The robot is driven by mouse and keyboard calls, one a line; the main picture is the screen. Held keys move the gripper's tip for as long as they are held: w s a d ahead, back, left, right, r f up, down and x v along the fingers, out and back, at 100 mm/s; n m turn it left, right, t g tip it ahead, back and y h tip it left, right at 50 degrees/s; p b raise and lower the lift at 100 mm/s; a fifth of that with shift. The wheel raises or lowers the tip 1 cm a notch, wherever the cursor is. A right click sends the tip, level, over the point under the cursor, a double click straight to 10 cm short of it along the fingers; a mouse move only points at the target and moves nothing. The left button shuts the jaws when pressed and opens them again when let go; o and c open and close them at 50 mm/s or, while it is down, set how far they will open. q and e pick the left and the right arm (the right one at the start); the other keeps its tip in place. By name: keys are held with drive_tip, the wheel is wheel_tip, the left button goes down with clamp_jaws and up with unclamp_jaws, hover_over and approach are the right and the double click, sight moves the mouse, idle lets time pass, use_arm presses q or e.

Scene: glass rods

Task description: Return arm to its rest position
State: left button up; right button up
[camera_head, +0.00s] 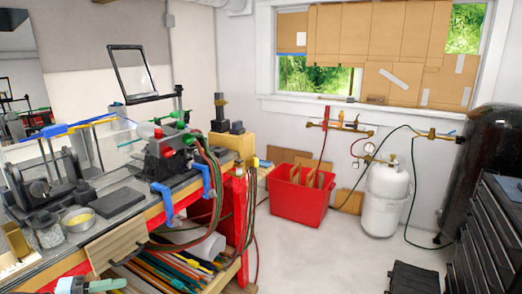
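Neither of my grippers shows clearly in the head view. Several long coloured rods (165,277), in orange, teal and white, lie on the low shelf under the workbench. A teal and grey piece (78,286) is cut off by the bottom left edge, and I cannot tell what it is. No rod is seen held.
The workbench (180,187) on the left carries torches, a jar and a yellow-filled bowl (78,219). A red bin (297,205) and a white tank (385,200) stand by the back wall. A dark drawer cabinet (487,240) is on the right. The middle floor is clear.

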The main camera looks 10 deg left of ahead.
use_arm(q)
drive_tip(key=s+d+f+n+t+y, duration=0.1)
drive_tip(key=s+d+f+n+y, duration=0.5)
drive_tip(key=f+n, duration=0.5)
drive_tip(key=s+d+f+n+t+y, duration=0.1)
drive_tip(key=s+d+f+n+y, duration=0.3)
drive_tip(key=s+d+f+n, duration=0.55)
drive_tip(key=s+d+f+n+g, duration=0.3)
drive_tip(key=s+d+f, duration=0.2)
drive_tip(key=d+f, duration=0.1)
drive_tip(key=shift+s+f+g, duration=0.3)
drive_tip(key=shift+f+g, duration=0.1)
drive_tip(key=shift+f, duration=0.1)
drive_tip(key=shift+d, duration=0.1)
